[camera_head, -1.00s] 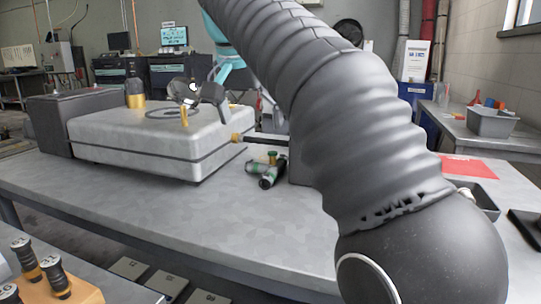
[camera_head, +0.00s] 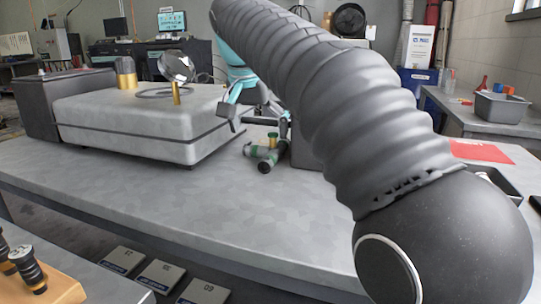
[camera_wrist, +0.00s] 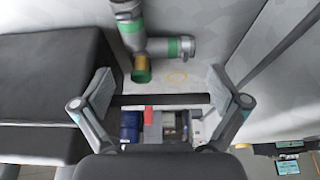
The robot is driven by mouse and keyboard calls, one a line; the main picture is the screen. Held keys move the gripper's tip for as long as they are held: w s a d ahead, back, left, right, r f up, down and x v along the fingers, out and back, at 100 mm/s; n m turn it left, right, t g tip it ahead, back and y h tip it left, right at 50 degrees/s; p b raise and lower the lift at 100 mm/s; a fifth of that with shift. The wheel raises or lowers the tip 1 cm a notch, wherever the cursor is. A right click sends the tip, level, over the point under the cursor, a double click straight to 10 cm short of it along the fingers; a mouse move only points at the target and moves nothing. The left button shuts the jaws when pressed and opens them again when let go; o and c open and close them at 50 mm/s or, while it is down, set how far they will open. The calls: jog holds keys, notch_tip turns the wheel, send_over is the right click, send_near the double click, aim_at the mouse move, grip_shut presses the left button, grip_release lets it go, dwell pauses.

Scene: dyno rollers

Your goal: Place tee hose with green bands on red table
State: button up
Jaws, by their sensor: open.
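The tee hose with green bands (camera_head: 264,156) lies on the grey bench, right of the big pale box. It is grey with green bands and a brass-coloured end. In the wrist view the tee hose (camera_wrist: 160,47) shows at the top, ahead of the space between my fingertips. My gripper (camera_head: 256,116) is open and empty, just above and near the hose in the head view. Both fingers of my gripper (camera_wrist: 160,82) show spread apart in the wrist view. A flat red surface (camera_head: 482,151) lies at the right, partly hidden behind my arm.
The pale box (camera_head: 130,120) stands left of the hose, with brass-coloured fittings on top. A dark block (camera_head: 306,150) stands close to the hose's right, partly behind my arm. A dark tray (camera_head: 505,180) sits at the right. The bench front (camera_head: 200,210) is clear.

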aim_at(262, 147)
jog(key=b+x, duration=0.1)
jog(key=x, duration=0.3)
jog(key=shift+w+f, duration=0.1)
jog(key=shift+f, duration=0.2)
jog(key=c, duration=1)
jog(key=shift+o, duration=0.2)
jog(key=shift+r, duration=0.15)
jog(key=shift+r+p, duration=0.35)
jog(key=shift+r, duration=0.35)
notch_tip(262, 147, up, 2)
jog(key=shift+p, duration=0.4)
jog(key=s+a, duration=0.2)
jog(key=s, duration=0.3)
jog(key=s+a+b, duration=0.1)
jog(key=s+a, duration=0.1)
jog(key=s, duration=0.4)
jog(key=s+a+b, duration=0.1)
jog(key=s, duration=0.5)
jog(key=shift+a, duration=0.4)
